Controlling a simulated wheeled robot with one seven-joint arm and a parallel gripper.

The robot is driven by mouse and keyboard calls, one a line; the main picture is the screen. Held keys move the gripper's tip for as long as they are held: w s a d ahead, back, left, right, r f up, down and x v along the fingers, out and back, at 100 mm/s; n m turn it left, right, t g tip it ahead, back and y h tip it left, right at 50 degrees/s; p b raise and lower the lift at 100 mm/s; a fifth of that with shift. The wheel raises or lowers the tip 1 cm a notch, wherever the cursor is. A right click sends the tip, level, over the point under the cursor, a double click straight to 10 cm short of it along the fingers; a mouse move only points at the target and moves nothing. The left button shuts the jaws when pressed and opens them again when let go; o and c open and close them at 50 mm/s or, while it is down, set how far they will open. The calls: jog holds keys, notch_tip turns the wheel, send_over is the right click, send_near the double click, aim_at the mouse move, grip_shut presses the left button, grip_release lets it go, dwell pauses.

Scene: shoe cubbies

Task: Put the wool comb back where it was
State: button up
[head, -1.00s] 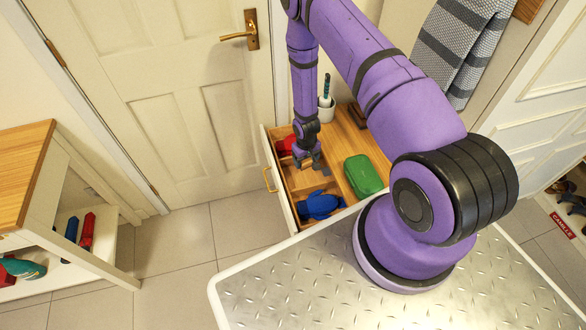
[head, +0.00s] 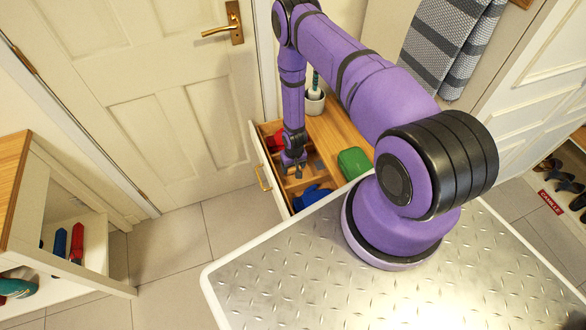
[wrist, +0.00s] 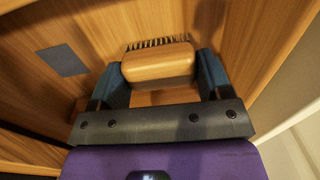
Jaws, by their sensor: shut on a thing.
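The wool comb (wrist: 158,65), a wooden block with a row of dark bristles, sits between the two fingers of my gripper (wrist: 161,80) in the wrist view. The fingers are shut on its two ends and the bristles point away from my palm. In the head view my gripper (head: 292,173) is low over the open drawer (head: 264,165), between the red item and the blue item. The comb cannot be made out there. Wooden drawer surfaces lie close around the comb; I cannot tell whether it touches them.
The drawer holds a red item (head: 274,141) at the back and a blue item (head: 312,197) at the front. A green case (head: 354,162) and a white pot (head: 315,103) stand on the wooden top. A grey patch (wrist: 63,61) marks the wood.

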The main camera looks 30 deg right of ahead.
jog(key=shift+f, duration=0.95)
jog(key=o, duration=1)
